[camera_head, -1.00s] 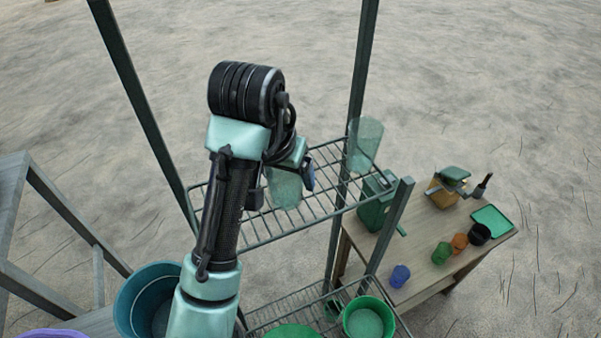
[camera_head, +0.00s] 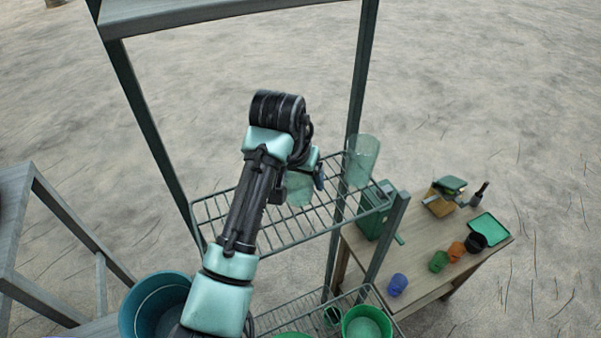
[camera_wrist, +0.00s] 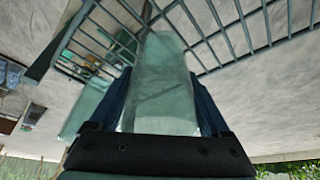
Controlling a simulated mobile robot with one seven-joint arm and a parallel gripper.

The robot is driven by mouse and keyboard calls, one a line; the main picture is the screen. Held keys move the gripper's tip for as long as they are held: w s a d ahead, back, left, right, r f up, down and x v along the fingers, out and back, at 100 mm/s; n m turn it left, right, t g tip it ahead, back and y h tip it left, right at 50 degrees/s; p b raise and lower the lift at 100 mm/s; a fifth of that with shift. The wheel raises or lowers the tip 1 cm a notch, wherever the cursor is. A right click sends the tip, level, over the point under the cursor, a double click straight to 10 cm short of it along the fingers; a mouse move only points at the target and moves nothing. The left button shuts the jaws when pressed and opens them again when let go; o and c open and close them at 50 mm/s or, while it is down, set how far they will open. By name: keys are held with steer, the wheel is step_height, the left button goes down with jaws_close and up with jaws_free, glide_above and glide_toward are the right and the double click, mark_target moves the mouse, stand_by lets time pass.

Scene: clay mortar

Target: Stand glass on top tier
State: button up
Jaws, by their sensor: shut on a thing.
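A clear greenish glass (camera_head: 298,191) is in my gripper (camera_head: 306,180), over the middle of the wire shelf (camera_head: 278,233). In the wrist view the glass (camera_wrist: 165,75) fills the gap between the two dark blue fingers of my gripper (camera_wrist: 163,100), with wire grid behind it. I cannot tell whether its base touches the wire. A second clear greenish glass (camera_head: 362,158) is at the right back corner of the same shelf, beside the rear post. A solid grey board (camera_head: 225,14) spans the rack higher up. My arm covers the shelf's left part.
A lower wire shelf holds a green bucket (camera_head: 367,325). A wooden table (camera_head: 425,275) at right carries several cups, a green tray (camera_head: 489,228) and a green box (camera_head: 376,210). A teal bucket (camera_head: 150,300) stands at lower left. Rack posts frame the shelf.

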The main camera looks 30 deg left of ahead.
steer(key=shift+f, duration=0.1)
steer(key=o, duration=1.4)
steer(key=v, duration=1.1)
steer(key=shift+w+a+b, duration=0.1)
steer(key=shift+w+b, duration=0.05)
steer(key=shift+b, duration=0.15)
steer(key=shift+s+r+p, duration=0.4)
steer(key=shift+r+p, duration=0.25)
steer(key=shift+p, duration=0.05)
